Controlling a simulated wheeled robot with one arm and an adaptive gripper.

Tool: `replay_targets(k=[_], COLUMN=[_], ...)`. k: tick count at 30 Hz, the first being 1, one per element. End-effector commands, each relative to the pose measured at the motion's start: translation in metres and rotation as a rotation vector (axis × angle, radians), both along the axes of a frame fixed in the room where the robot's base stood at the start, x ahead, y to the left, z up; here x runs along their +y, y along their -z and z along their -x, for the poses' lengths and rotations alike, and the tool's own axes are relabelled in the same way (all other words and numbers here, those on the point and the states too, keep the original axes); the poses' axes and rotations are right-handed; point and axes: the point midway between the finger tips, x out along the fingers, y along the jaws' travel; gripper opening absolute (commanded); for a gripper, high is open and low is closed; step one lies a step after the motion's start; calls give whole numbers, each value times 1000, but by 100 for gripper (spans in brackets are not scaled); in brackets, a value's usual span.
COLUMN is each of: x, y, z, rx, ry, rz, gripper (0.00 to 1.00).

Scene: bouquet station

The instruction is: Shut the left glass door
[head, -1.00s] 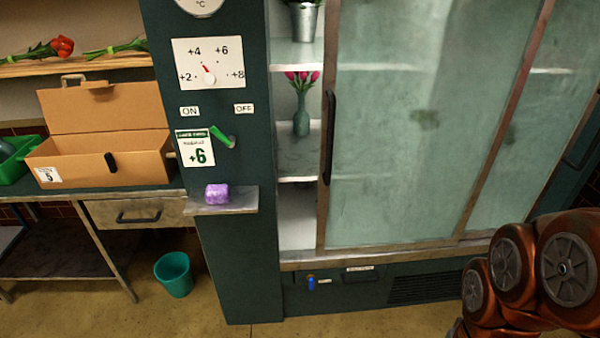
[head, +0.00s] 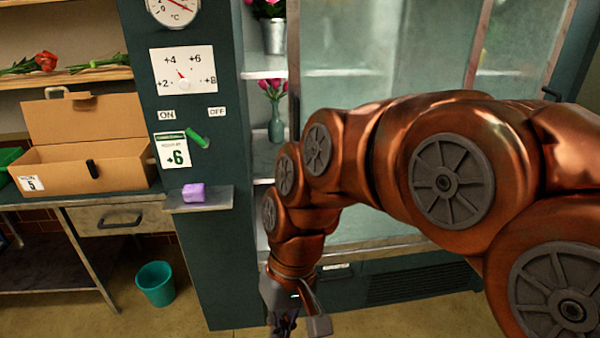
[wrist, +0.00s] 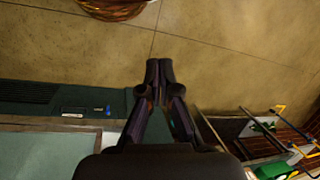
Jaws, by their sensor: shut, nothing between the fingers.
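The left glass door (head: 345,70) is a greenish, clouded pane in a brown frame on the dark green cabinet. It stands partly open, with a gap at its left where shelves show. A pane also shows at the lower left of the wrist view (wrist: 50,155). My gripper (head: 286,328) hangs low in front of the cabinet, below the door, pointing down. In the wrist view its fingertips (wrist: 159,72) are together and empty, over the floor, touching nothing visible.
The gap shows a vase of pink flowers (head: 275,125) and a metal bucket (head: 273,35). A small ledge with a purple block (head: 194,192) juts from the cabinet's left post. A teal bin (head: 156,283) stands on the floor, below a bench with a cardboard box (head: 85,165).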

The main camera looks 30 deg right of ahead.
Motion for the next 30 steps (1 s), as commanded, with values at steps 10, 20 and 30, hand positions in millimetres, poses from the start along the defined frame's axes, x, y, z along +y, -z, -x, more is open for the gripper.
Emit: replay_targets(k=[10, 20, 30], x=[47, 23, -79], y=[-24, -49, -50], z=[-120, -243, -355], rx=[-22, -89, -227], ry=[109, 269, 474], rz=[-377, -718, -1002], gripper=[0, 0, 0])
